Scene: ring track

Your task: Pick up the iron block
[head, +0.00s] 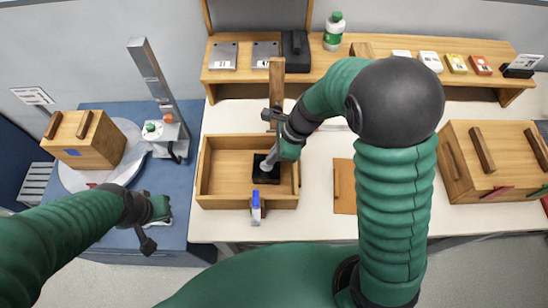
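A black block (262,176), which looks like the iron block, lies in an open wooden tray (222,197) on the white table. My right gripper (267,165) reaches down into the tray with its tip at the block's top. The fingers overlap the dark block, so I cannot tell whether they hold it or are open. My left gripper (150,228) hangs over the front of the blue table at lower left, far from the block. Its finger opening is not clear.
A wooden box (90,150) and a grey upright post device (155,90) stand on the blue table (180,235). A wooden shelf (375,75) with small items runs along the back. A large wooden box (490,160) stands at right. A blue-capped item (256,208) is at the tray's front.

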